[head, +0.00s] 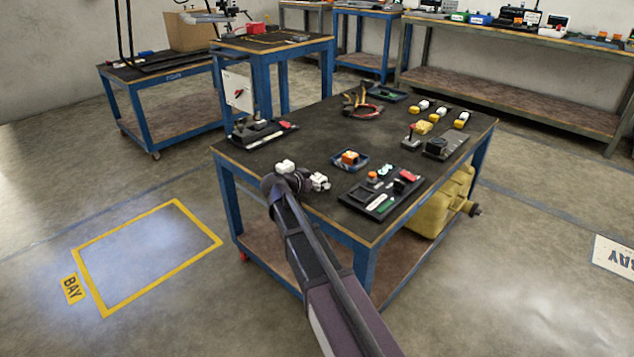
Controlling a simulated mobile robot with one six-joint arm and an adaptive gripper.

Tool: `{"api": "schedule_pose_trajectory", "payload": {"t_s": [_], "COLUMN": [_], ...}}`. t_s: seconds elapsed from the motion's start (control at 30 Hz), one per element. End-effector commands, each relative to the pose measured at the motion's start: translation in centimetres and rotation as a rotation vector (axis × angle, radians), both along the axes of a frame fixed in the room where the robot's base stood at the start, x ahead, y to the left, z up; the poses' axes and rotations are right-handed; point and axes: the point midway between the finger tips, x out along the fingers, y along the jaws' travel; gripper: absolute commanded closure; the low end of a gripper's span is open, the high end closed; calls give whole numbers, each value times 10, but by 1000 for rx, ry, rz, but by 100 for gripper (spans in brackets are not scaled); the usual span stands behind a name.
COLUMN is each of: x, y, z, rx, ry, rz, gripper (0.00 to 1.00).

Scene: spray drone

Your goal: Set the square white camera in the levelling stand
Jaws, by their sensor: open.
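The last part of my arm, with white caps, hangs over the near left edge of the worktable (310,128). My gripper cannot be made out past these joints. No square white camera can be picked out with certainty; small white pieces (388,168) lie in the dark parts tray (345,197) at the table's near side. The levelling stand cannot be identified for sure.
An orange part (349,157) sits in a small blue tray. A yellow tank (440,205) is on the lower shelf. Open floor with a yellow-marked bay (150,213) is at left.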

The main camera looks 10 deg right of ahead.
Motion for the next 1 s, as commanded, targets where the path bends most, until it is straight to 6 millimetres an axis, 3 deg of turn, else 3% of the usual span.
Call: {"api": "schedule_pose_trajectory", "payload": {"t_s": [0.47, 1.0], "x": [-5, -51], "y": [7, 68], "z": [4, 35], "rx": [0, -1], "ry": [0, 0], "rz": [1, 2], "gripper": [4, 4]}}
